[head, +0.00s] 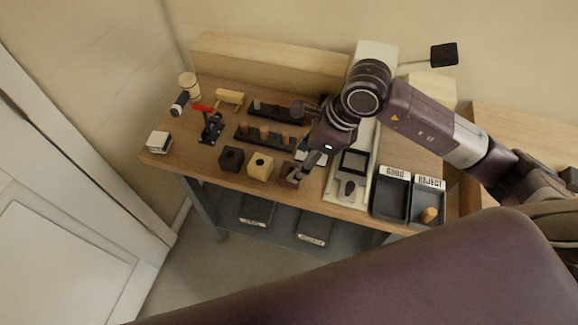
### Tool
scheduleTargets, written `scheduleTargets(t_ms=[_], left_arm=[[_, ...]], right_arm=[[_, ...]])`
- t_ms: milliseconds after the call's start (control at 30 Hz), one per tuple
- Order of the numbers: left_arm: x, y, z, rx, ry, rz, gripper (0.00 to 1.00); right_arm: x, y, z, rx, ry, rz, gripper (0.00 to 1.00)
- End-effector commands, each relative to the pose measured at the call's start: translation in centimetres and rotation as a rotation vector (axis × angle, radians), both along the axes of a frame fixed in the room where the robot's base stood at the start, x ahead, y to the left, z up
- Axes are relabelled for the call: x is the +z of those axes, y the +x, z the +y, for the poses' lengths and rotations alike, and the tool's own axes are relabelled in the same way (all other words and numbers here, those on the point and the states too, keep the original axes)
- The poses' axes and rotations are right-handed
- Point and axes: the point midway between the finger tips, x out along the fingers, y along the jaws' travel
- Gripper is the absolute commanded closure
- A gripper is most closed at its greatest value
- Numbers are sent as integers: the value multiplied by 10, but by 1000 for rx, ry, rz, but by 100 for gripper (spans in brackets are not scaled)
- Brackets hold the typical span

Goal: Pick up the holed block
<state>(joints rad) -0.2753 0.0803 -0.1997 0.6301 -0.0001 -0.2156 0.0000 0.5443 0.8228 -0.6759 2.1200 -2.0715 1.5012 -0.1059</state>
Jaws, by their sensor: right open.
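A light wooden block (260,167) with a dark round hole in its top sits near the front edge of the bench. A dark block (231,159) stands just left of it, and its top detail is too small to tell. My right gripper (299,142) comes in from the right over the bench, with its fingers spread wide. It is empty and just right of the wooden block, apparently apart from it. My left gripper is not in view.
Dark racks with wooden pegs (265,133) lie behind the blocks. A red-handled clamp (211,124) stands at left. GOOD (391,197) and REJECT (428,211) trays stand at right, a wooden peg in REJECT. A pale device (351,178) stands beside the gripper.

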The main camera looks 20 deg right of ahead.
Motion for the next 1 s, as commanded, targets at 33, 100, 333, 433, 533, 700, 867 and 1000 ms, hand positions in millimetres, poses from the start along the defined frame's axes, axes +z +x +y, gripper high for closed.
scheduleTargets(t_ms=[33, 100, 333, 433, 533, 700, 867, 1000], left_arm=[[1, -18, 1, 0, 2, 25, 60], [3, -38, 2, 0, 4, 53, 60], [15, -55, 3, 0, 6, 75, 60], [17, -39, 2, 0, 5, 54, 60], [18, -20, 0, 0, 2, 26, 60], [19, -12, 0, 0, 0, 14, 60], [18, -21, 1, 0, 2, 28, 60], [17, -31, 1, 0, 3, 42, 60]], right_arm=[[-5, 0, 2, -1, 1, 4, 44], [-11, 1, 5, -1, 1, 4, 44], [-43, 5, 17, -2, 3, 3, 44], [-52, 7, 20, -1, 2, 1, 44], [-55, 8, 20, -1, 1, 0, 44], [-56, 8, 20, -1, 2, -1, 44], [-55, 8, 20, -1, 2, -1, 61], [-55, 8, 20, -1, 2, -1, 76]])
